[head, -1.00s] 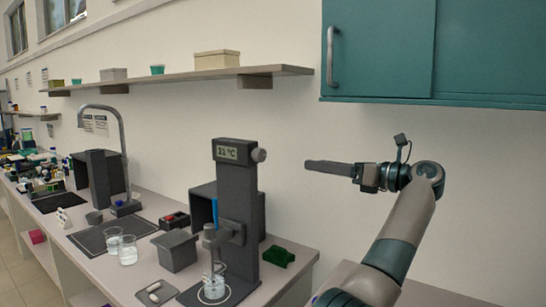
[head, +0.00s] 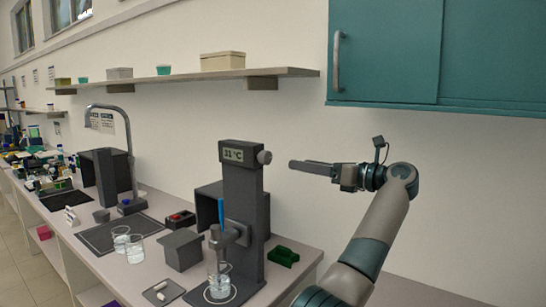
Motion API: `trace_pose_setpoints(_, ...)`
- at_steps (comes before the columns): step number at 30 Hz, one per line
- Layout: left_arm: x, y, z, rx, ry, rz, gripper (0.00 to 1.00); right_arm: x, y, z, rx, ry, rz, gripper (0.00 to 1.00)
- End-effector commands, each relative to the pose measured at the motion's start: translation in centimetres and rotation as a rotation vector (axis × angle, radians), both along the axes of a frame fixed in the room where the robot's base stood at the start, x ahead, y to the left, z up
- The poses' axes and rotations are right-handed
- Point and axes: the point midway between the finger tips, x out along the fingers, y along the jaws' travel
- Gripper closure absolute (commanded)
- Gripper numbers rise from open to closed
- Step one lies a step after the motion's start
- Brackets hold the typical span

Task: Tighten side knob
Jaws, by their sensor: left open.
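The side knob (head: 264,157) is a small round light grey knob on the upper right side of the dark grey rig column (head: 241,205), beside its "31 °C" display (head: 233,155). My left gripper (head: 293,165) is to the right of the knob in the picture, at nearly the same height, with its fingers pointing left toward it. A gap shows between fingertips and knob. The fingers are seen edge-on, open, with nothing between them. My right gripper is not in view.
A glass beaker (head: 219,287) stands on the rig base under a stirrer with a blue stick. A green block (head: 283,256) lies right of the column. A grey box (head: 181,249) and two beakers stand left. A teal cabinet (head: 385,50) hangs above the arm.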

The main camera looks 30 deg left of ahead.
Motion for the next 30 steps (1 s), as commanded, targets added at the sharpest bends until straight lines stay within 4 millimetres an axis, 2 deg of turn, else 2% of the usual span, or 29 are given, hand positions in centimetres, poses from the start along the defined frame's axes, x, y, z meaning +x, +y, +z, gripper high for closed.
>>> trace_pose_setpoints(1,0.1,1.1,0.4,0.001,0.0,0.002,0.49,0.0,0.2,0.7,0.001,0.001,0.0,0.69)
trace_pose_setpoints(9,0.4,6.0,0.4,0.001,-0.001,0.003,0.49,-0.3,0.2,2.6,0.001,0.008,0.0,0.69)
trace_pose_setpoints(16,0.7,9.5,0.4,0.002,0.0,0.001,0.49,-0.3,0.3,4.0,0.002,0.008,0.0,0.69)
trace_pose_setpoints(21,0.8,10.9,0.2,0.001,-0.001,0.001,0.49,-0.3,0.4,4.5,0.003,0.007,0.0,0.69)
trace_pose_setpoints(30,0.9,11.3,0.0,0.0,-0.001,-0.001,0.49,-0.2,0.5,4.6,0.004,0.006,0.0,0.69)
